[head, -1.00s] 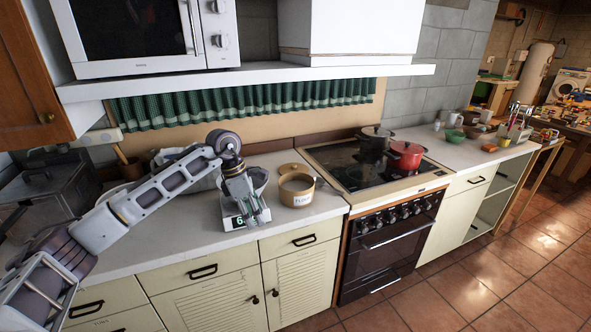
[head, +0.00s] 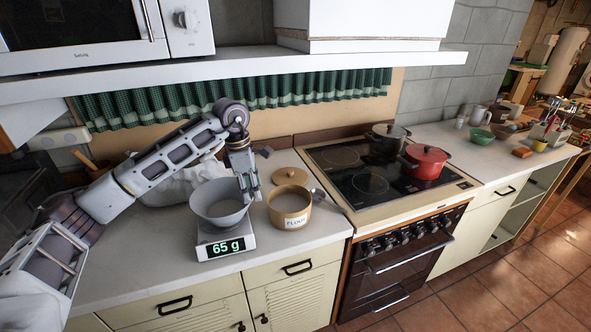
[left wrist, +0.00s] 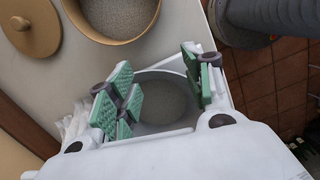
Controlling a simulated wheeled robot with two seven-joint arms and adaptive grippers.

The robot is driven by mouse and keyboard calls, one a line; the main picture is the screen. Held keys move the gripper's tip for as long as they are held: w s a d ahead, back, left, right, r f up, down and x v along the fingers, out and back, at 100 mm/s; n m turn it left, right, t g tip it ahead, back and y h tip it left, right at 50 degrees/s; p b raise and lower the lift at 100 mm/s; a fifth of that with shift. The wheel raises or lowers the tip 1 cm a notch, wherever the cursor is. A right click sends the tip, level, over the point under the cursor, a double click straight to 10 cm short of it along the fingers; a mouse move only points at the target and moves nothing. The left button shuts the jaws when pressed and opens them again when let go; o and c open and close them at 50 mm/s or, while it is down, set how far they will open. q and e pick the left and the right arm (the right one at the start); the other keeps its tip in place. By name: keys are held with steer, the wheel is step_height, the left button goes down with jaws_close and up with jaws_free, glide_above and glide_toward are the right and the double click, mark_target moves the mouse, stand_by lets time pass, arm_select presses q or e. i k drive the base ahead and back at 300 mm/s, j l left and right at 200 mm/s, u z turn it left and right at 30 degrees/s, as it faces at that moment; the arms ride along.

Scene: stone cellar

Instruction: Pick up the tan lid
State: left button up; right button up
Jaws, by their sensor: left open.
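The tan lid (head: 290,176) lies flat on the counter behind the tan flour canister (head: 290,211). In the left wrist view the lid (left wrist: 30,28), with its round knob, shows at the upper left, beside the open canister (left wrist: 112,18) holding pale flour. My left gripper (head: 250,192) is open and empty, pointing down near the right rim of the grey bowl (head: 212,210), left of the lid and canister. In the left wrist view my gripper's green finger pads (left wrist: 160,86) stand apart, with the bowl showing between them. My right gripper is not in view.
The bowl sits on a white scale (head: 226,246) reading 65 g. A small metal scoop (head: 320,195) lies right of the canister. The hob (head: 372,184) holds a dark pot and a red pot (head: 427,166). A white shelf (head: 300,65) overhangs the counter.

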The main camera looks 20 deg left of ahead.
mark_target(288, 175)
steer(key=i, duration=1)
